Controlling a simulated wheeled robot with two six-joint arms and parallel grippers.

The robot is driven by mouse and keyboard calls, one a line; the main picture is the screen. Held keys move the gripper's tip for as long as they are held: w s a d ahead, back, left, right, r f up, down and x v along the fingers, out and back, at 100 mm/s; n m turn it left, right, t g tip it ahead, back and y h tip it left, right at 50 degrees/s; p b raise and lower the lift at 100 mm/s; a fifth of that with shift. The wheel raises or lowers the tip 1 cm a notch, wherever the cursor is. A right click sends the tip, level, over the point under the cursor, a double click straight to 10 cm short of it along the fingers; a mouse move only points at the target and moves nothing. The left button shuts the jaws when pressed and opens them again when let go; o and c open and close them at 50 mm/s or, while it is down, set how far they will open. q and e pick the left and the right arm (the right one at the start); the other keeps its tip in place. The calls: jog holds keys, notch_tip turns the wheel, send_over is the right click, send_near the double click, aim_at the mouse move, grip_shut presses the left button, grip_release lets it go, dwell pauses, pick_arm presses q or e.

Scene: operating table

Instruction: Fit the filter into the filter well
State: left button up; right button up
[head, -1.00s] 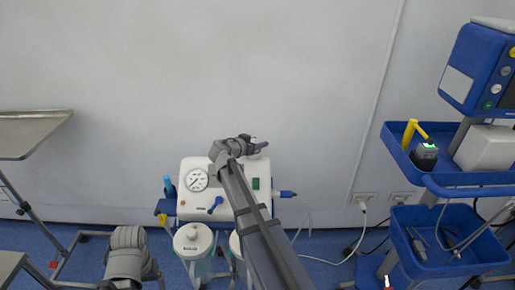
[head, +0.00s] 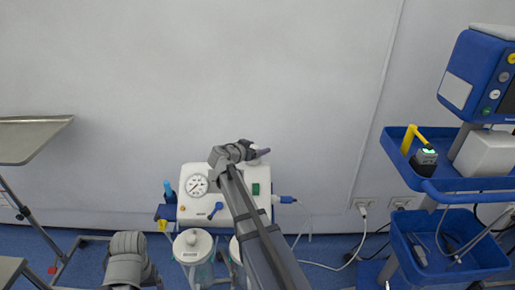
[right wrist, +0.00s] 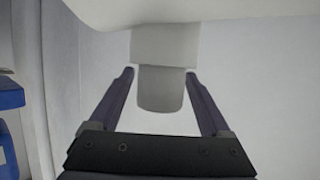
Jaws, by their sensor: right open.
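A pale stepped cylinder, which looks like the filter (right wrist: 160,90), shows in the right wrist view, its wide end against a white body (right wrist: 180,12). My right gripper (right wrist: 160,88) is open, one finger on each side of the cylinder, with a gap on both sides. In the head view my right gripper (head: 262,152) is at the top back of the white suction unit (head: 240,205), by a small pale part. My arm covers part of the unit. I cannot make out the filter well. Only a link of my left arm shows, not its gripper.
The unit has a gauge (head: 196,185) and a lidded jar (head: 192,246) in front. A blue trolley (head: 440,185) with trays stands at the right. A metal tray table (head: 30,140) is at the left.

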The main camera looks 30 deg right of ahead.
jog(key=p+v, duration=0.4)
jog(key=v, duration=0.7)
jog(key=shift+s+a, duration=0.2)
jog(key=shift+a, duration=0.1)
jog(key=b+x, duration=0.4)
jog(key=x, duration=0.7)
jog(key=shift+w+d, duration=0.15)
jog(key=shift+d, duration=0.05)
jog(key=shift+w+d+f+b, duration=0.15)
jog(key=shift+d+f+b, duration=0.15)
jog(key=shift+b, duration=0.15)
jog(key=shift+r, duration=0.15)
